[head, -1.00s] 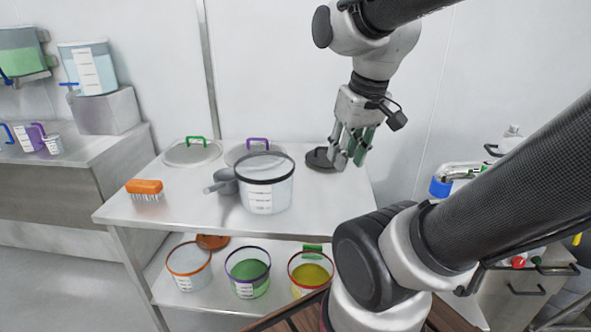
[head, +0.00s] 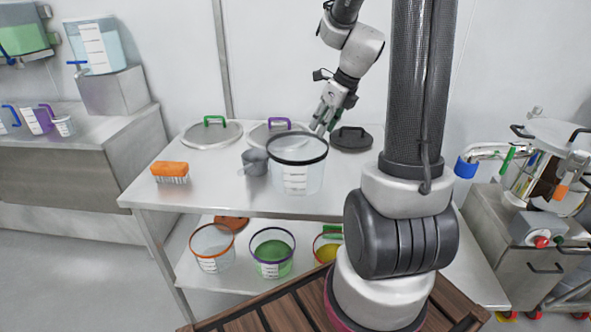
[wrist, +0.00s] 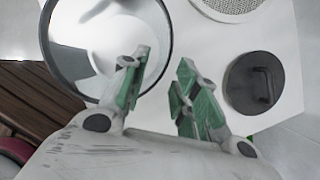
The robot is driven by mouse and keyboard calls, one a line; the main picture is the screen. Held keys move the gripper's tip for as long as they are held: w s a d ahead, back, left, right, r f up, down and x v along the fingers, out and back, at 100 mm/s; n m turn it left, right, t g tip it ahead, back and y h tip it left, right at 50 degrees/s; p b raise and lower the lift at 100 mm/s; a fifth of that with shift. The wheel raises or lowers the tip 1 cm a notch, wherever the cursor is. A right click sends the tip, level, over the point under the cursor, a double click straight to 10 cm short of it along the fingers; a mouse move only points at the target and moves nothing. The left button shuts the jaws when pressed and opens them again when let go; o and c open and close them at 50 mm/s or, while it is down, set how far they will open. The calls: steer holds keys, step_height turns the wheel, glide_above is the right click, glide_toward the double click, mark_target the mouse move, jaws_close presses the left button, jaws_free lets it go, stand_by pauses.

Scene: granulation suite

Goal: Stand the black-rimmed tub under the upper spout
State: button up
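The clear tub with the black rim (head: 297,175) stands upright on the top of the steel table (head: 225,192). Its rim and inside fill the upper left of the wrist view (wrist: 160,82). My gripper (head: 323,124) is at the tub's far right rim. In the wrist view my gripper (wrist: 163,68) is open, with one green-padded finger over the tub's inside and the other outside the rim. A spout with a blue end (head: 466,167) sticks out from the machine at right. A tank with a blue tap (head: 92,45) stands at far left; which spout is upper is unclear.
A grey scoop (head: 255,162) and an orange brush (head: 170,172) lie left of the tub. Lids with green (head: 213,132) and purple (head: 270,132) handles lie behind; a dark lid (head: 351,138) lies right. Several tubs, one orange-rimmed (head: 212,247), stand on the lower shelf.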

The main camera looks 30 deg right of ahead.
mark_target(314, 143)
steer(key=x, duration=0.7)
steer(key=shift+f, duration=0.35)
steer(key=shift+c, duration=0.3)
jaws_close()
